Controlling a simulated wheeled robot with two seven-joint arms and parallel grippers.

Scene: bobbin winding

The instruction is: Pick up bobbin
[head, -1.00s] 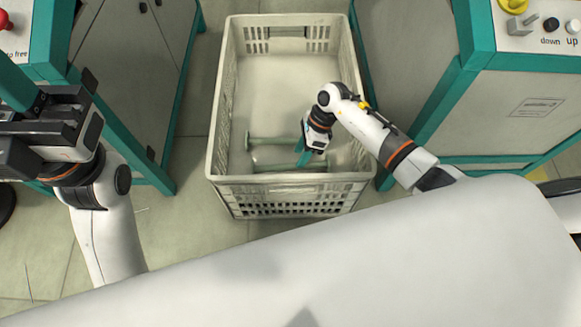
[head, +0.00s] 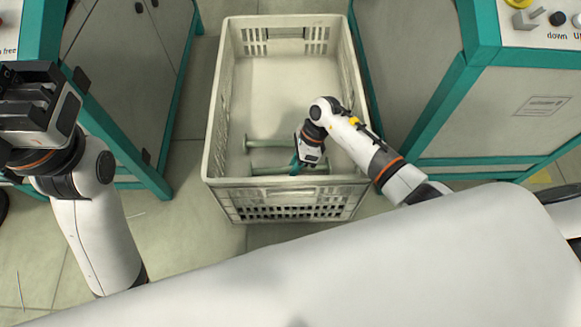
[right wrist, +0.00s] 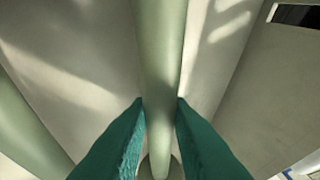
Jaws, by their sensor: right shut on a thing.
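Two pale green bobbins lie in the crate (head: 215,130), one nearer (head: 268,170) and one farther (head: 266,142), roughly parallel. My right gripper (head: 294,168) reaches down into the crate and is shut on the nearer bobbin. In the right wrist view, the held bobbin's shaft (right wrist: 160,60) runs between the teal fingers (right wrist: 162,110), with a round end below. The other bobbin (right wrist: 30,130) shows at the left there. Whether the held bobbin is clear of the crate floor cannot be told. My left gripper (head: 35,95) is at the far left, away from the crate; its finger opening is unclear.
The crate's slotted walls surround the right gripper. Teal-framed grey machines stand left (head: 130,70) and right (head: 500,110) of the crate. The right one has a panel with knobs and "down" and "up" labels. The back of the crate is empty.

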